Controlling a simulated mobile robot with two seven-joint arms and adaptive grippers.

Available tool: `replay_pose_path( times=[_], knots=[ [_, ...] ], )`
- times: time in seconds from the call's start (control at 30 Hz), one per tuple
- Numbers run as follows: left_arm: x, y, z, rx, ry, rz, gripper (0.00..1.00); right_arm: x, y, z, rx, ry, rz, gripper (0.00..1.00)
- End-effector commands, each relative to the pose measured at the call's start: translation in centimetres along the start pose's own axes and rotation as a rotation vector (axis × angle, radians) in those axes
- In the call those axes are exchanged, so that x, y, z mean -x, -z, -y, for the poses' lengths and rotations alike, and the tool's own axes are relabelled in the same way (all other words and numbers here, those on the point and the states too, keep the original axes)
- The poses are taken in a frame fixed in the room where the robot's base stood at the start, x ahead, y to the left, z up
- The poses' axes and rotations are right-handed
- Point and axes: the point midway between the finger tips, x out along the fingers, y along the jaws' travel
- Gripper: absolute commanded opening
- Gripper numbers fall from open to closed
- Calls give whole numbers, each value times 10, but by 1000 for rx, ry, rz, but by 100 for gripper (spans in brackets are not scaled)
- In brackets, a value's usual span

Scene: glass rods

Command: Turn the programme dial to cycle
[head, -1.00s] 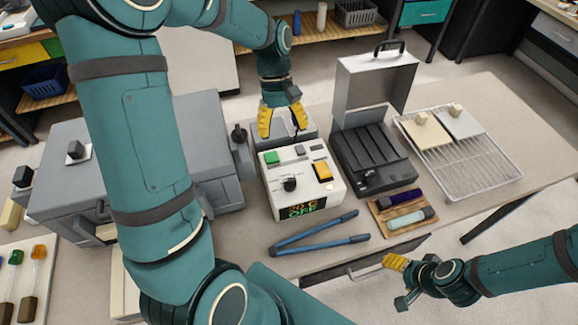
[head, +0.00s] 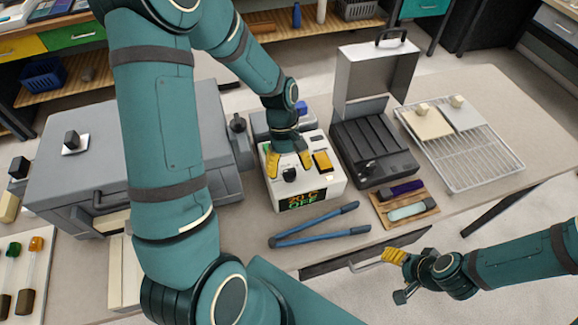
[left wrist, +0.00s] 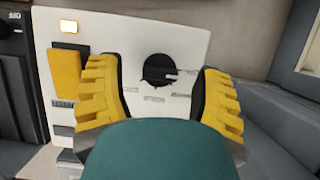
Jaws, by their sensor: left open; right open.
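The white control box (head: 318,183) stands on the table with a black round programme dial (head: 289,174) on its sloping top and a lit display (head: 303,200) on its front. In the left wrist view the dial (left wrist: 158,70) shows a pale pointer mark, with small labels around it too small to read. My left gripper (head: 290,162) is open over the panel, its yellow fingers on either side of the dial; in the left wrist view the fingers (left wrist: 160,92) stand apart from it. My right gripper (head: 396,276) is open and empty past the table's front edge.
Blue-handled tongs (head: 315,228) lie in front of the box. A dark slotted case (head: 372,150) with a raised lid stands to its right, beside a wire rack (head: 470,165) and a wooden tray (head: 405,218). A large grey furnace-like unit (head: 130,150) stands left.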

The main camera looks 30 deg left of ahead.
Motion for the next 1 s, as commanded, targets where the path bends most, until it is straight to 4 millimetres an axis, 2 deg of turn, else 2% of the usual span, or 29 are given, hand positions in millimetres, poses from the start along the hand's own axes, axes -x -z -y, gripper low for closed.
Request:
replay_pose_path(
  times=[0.23, 0.27, 0.3, 0.43, 0.77, 1.0],
  knots=[
    [0, 0, 0, 0, 0, 0, 66, 0, 0, 0, 0, 0, 0, 66],
    [0, 0, 0, 0, 0, 0, 61, 0, 0, 0, 0, 0, 0, 66],
    [0, 0, 0, 0, 0, 0, 47, 0, 0, 0, 0, 0, 0, 66],
    [0, 0, 0, 0, 0, 0, 1, 0, 0, 0, 0, 0, 0, 66],
    [-1, 0, 0, -6, 4, 1, 0, 0, 0, 0, 0, 0, 0, 66],
    [-1, 0, 0, -77, 34, 2, 0, 2, 0, 1, 0, 1, 0, 66]
  ],
)
